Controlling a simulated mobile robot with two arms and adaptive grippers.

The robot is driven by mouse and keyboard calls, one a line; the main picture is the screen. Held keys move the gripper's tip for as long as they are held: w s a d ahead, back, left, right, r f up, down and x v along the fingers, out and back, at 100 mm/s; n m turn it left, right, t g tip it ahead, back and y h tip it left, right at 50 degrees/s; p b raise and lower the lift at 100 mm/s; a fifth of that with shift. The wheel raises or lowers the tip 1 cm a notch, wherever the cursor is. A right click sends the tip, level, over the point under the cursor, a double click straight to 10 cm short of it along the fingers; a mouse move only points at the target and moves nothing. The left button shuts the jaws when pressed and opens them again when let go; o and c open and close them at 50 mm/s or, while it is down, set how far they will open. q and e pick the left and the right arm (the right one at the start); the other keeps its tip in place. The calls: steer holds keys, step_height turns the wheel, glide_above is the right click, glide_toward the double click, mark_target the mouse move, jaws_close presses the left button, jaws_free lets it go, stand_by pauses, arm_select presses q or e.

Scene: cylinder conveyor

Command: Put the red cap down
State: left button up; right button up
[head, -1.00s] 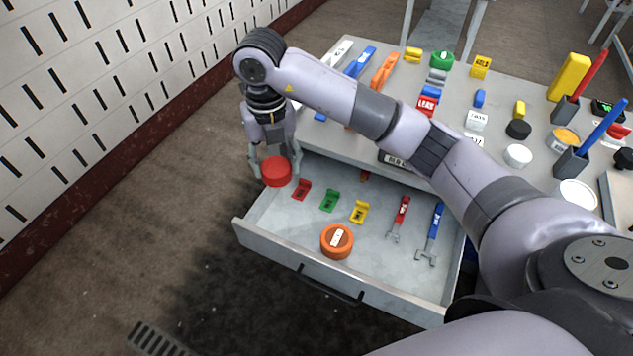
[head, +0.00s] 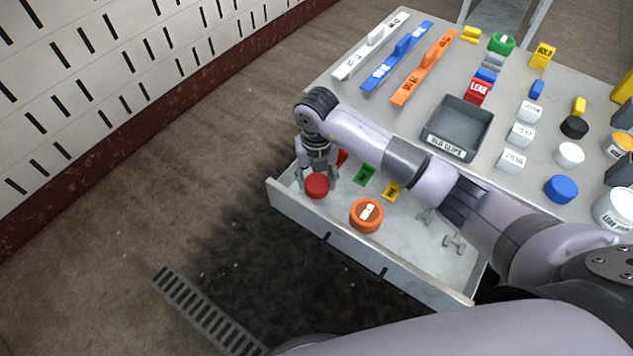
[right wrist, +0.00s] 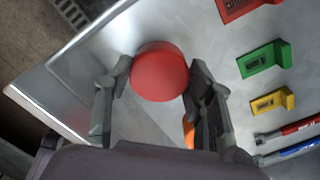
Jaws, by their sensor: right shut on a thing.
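The red cap (head: 317,186) is a round disc in the left corner of the open drawer (head: 330,235) in the head view. My right gripper (head: 317,180) comes down over it and is shut on it. In the right wrist view the red cap (right wrist: 160,72) sits between the two fingertips (right wrist: 158,80), with the drawer floor behind it. I cannot tell whether the cap touches the drawer floor. My left gripper is not in view.
An orange cap (head: 366,215) lies close to the right of the red cap. A grey tray (head: 457,128) and several labelled items are on the tabletop.

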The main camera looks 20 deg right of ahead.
step_height(320, 180, down, 2)
steer(key=shift+f, duration=0.1)
steer(key=shift+f, duration=0.15)
steer(key=o, duration=0.9)
steer(key=shift+o, duration=0.2)
